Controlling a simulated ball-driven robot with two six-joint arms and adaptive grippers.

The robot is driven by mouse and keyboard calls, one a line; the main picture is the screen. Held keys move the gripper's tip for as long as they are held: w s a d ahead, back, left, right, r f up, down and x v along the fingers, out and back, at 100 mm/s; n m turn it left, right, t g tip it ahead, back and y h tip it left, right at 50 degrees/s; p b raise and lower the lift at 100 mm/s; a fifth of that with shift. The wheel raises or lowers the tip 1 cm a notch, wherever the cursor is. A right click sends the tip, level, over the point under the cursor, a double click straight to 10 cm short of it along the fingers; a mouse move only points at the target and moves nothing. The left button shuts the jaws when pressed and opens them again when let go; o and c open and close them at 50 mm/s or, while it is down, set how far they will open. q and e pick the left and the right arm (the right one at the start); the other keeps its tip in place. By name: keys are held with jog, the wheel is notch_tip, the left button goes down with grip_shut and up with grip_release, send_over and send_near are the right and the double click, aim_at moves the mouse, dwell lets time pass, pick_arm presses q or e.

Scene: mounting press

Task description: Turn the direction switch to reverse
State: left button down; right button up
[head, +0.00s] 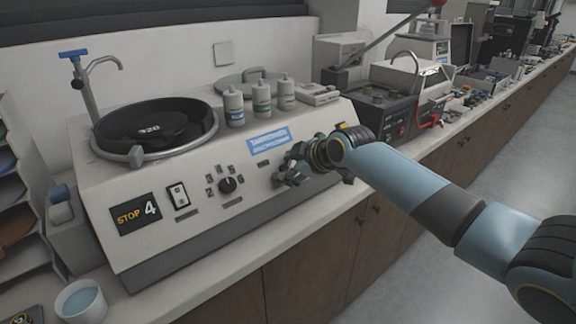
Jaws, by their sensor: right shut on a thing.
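A grinder-polisher's sloped front panel (150,245) faces me, with a round black knob (228,185) ringed by small marks near its middle. My right gripper (285,178) is at the panel to the right of this knob, below the blue label (268,142). Its fingers are shut on a small control there, which I take to be the direction switch. The fingers hide the control, so I cannot tell which way it points. My left gripper is not in view.
A display (136,214) reads "STOP 4", beside a rocker switch (178,195). Above are the black wheel (155,128), a tap (88,85) and three bottles (262,99). A cup of blue liquid (82,301) stands front left. Equipment crowds the bench to the right.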

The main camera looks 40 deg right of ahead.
jog(key=shift+f, duration=0.1)
jog(key=o, duration=1.2)
jog(key=shift+s, duration=0.1)
jog(key=v, duration=1.2)
